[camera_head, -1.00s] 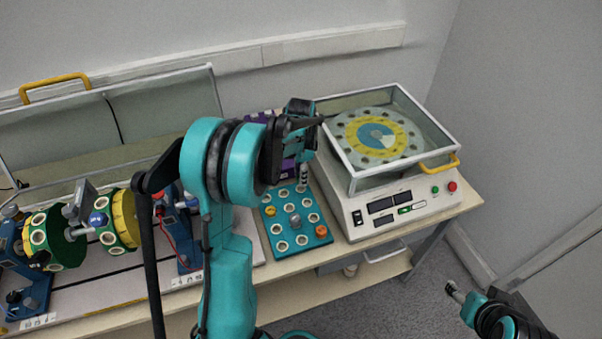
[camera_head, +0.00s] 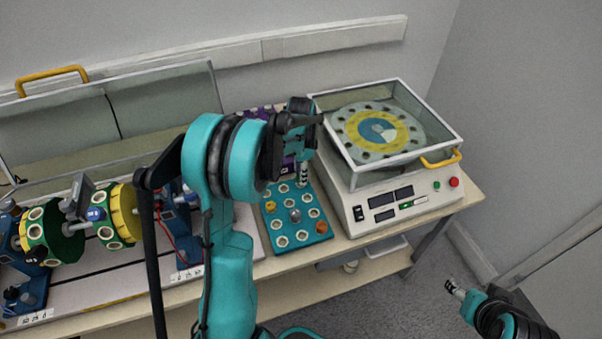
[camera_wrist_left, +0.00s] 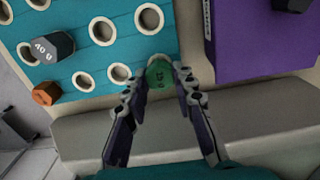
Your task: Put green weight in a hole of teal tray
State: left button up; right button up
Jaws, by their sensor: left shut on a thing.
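The green weight (camera_wrist_left: 160,74) is between the fingertips of my left gripper (camera_wrist_left: 160,78), which is shut on it. It is over the edge row of the teal tray (camera_wrist_left: 118,77), at a hole whose rim shows around it. I cannot tell whether it is inside the hole or just above it. In the head view my left gripper (camera_head: 303,180) points down at the tray's back right corner, and the weight is hidden there. The teal tray (camera_head: 270,231) lies on the table. My right gripper (camera_head: 455,289) is at the lower right; its fingers are too small to read.
A grey weight (camera_wrist_left: 52,47) and an orange weight (camera_wrist_left: 45,93) sit in the tray; several holes are empty. A purple tray (camera_wrist_left: 265,42) lies beside it. The glass-covered machine (camera_head: 388,207) stands close on the right, a rotor rig (camera_head: 118,215) on the left.

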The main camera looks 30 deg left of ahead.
pick_arm(q)
jog(key=shift+f+b, duration=0.7)
jog(key=shift+f, duration=0.25)
dwell(0.6)
jog(key=o, duration=0.9)
jog(key=shift+c, duration=0.2)
notch_tip(320, 180, up, 12)
